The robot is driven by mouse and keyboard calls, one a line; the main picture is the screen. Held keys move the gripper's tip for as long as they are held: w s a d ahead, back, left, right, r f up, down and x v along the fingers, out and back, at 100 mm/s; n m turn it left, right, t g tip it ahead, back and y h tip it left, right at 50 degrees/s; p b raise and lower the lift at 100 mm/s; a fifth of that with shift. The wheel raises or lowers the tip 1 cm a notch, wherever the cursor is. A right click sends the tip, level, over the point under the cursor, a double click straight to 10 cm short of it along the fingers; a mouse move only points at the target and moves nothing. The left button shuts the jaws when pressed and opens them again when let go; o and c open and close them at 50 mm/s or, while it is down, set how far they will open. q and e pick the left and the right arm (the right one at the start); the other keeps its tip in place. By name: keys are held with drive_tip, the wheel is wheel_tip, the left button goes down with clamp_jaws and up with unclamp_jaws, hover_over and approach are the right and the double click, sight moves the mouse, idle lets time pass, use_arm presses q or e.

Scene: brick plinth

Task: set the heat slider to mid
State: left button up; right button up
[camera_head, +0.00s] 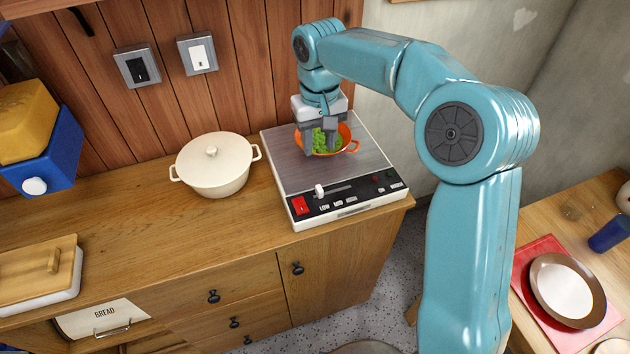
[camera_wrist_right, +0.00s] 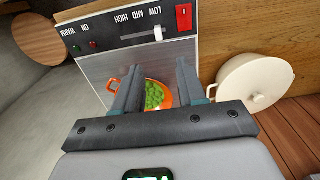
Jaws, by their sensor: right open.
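The hotplate (camera_head: 290,160) has a brushed metal top and a black front panel. Its heat slider (camera_head: 319,190) is a small white knob at the slot's end nearest the red switch. It also shows in the right wrist view (camera_wrist_right: 158,34), with small labels LOW, MID and HIGH beside the slot. My right gripper (camera_head: 319,147) is open and points down over an orange pot (camera_head: 353,146) on the hotplate, behind the panel and away from the slider. In the right wrist view the open fingers (camera_wrist_right: 158,72) straddle the pot's green contents; contact is unclear. My left gripper is out of view.
The red switch (camera_head: 300,205) sits left of the slider. A cream lidded pot (camera_head: 214,168) stands left of the hotplate. Two wall switches are above. A bread box (camera_head: 40,275) is at far left. The counter before the cream pot is clear.

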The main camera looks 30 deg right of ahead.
sight(320, 188)
wheel_tip(320, 188, down, 14)
drive_tip(key=shift+s+d+r+p, duration=0.15)
drive_tip(key=shift+p, duration=0.3)
drive_tip(key=shift+f, duration=0.35)
clamp_jaws()
